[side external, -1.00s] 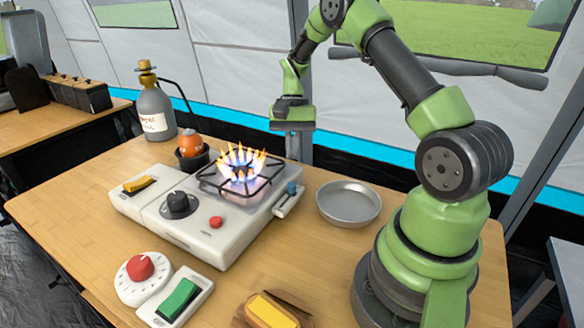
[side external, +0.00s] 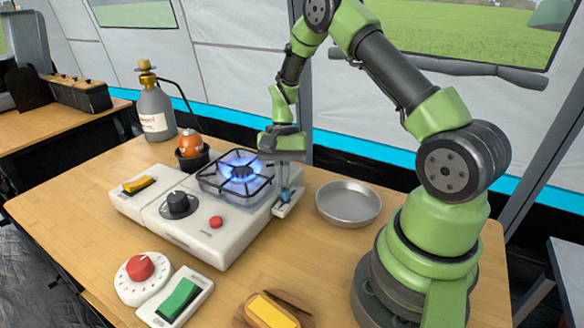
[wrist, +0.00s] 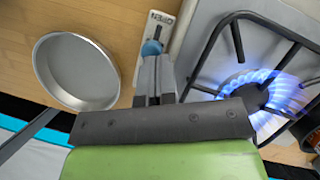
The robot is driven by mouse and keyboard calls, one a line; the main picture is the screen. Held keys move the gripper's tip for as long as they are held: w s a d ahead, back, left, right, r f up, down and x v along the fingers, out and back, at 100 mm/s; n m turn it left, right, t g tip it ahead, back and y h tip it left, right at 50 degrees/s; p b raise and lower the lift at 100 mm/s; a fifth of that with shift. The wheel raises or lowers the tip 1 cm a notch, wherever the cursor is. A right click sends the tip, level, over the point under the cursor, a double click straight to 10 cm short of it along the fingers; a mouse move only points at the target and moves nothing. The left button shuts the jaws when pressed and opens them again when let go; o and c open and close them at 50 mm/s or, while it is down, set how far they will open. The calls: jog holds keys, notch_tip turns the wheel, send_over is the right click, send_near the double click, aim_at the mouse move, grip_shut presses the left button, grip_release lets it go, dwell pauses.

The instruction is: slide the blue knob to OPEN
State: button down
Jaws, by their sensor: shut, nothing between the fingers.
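The blue knob (side external: 286,193) sits on a narrow white slide plate (side external: 290,206) at the right side of the camp stove. In the wrist view the blue knob (wrist: 151,48) is just beyond my fingertips, and the word OPEN (wrist: 159,18) shows on the plate past it. My gripper (side external: 285,184) points down over the plate, shut and empty. Its fingertips (wrist: 152,62) are right behind the knob on the side away from OPEN and appear to touch it. The fingers hide part of the plate.
The stove burner (side external: 240,172) burns with a low blue flame left of my gripper, under a black grate. A metal pan (side external: 348,203) lies close on the right. A red dial (side external: 140,268) and green switch (side external: 180,299) are in front.

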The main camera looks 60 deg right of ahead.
jog(key=shift+a, duration=0.25)
jog(key=v, duration=1)
jog(key=s+a+r+n+t+h, duration=0.2)
jog(key=s+a+r+n+t, duration=0.25)
jog(key=a+r, duration=0.6)
jog(key=s+a+r+n+t, duration=0.2)
jog(key=s, duration=0.4)
jog(key=s+a+r+n+t, duration=0.2)
jog(key=s+a, duration=0.1)
jog(key=s, duration=0.2)
jog(key=shift+s+r+t, duration=0.2)
jog(key=shift+s+t, duration=0.15)
dwell(2.3)
